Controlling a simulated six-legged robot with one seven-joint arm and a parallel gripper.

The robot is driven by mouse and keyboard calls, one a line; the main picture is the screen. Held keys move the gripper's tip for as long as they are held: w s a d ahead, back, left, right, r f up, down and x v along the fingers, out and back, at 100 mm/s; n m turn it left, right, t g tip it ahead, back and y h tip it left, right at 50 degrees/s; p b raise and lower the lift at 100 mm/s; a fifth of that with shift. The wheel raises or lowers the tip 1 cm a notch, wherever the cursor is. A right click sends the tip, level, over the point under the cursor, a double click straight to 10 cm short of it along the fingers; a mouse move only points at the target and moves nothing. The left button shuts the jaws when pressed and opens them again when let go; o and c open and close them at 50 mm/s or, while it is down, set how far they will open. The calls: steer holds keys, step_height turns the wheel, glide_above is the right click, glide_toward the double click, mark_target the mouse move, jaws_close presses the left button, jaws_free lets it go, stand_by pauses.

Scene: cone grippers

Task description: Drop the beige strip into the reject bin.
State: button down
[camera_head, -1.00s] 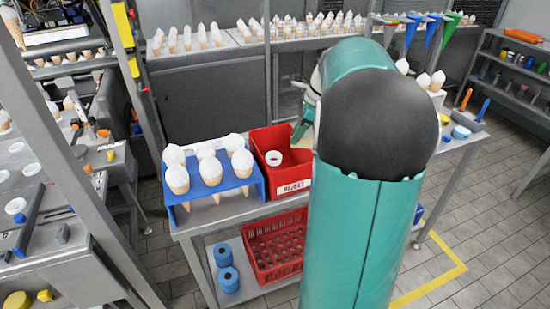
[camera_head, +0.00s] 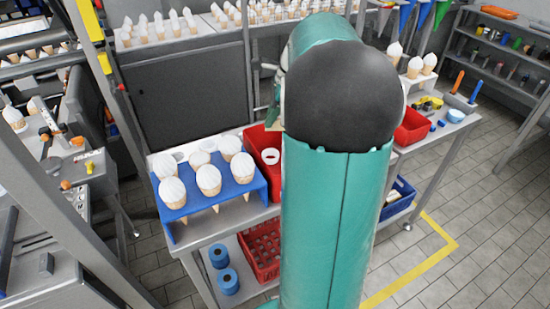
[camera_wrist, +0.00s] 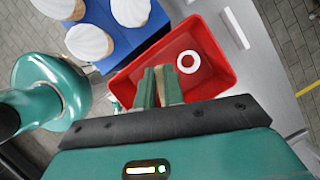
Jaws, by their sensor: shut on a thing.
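The red reject bin (camera_wrist: 215,42) lies beyond my gripper in the wrist view, with a white ring (camera_wrist: 188,62) inside on its floor. My gripper (camera_wrist: 161,84) is shut on the thin beige strip (camera_wrist: 160,82), which shows edge-on between the two green fingers. In the wrist view the fingertips overlap the bin's near left part; their height above it cannot be told. In the head view the bin (camera_head: 258,140) is partly hidden behind my arm, and the gripper is mostly hidden too.
A blue rack (camera_head: 243,188) with several white-topped cones stands directly left of the bin. A second red bin (camera_head: 412,127) is on the table to the right. A red crate (camera_head: 262,252) and blue rolls (camera_head: 223,268) sit on the shelf below.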

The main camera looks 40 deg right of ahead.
mark_target(274, 130)
steer(key=shift+s+d+f, duration=0.1)
steer(key=shift+s+f, duration=0.15)
steer(key=shift+f, duration=0.05)
step_height(274, 130, down, 4)
steer(key=shift+s+r, duration=0.1)
steer(key=shift+s, duration=0.05)
steer(key=shift+f, duration=0.65)
steer(key=c, duration=1.4)
jaws_free()
steer(key=shift+c, duration=0.2)
steer(key=v, duration=1.3)
steer(key=shift+d+r, duration=0.2)
steer(key=shift+r, duration=0.15)
steer(key=shift+a, duration=0.1)
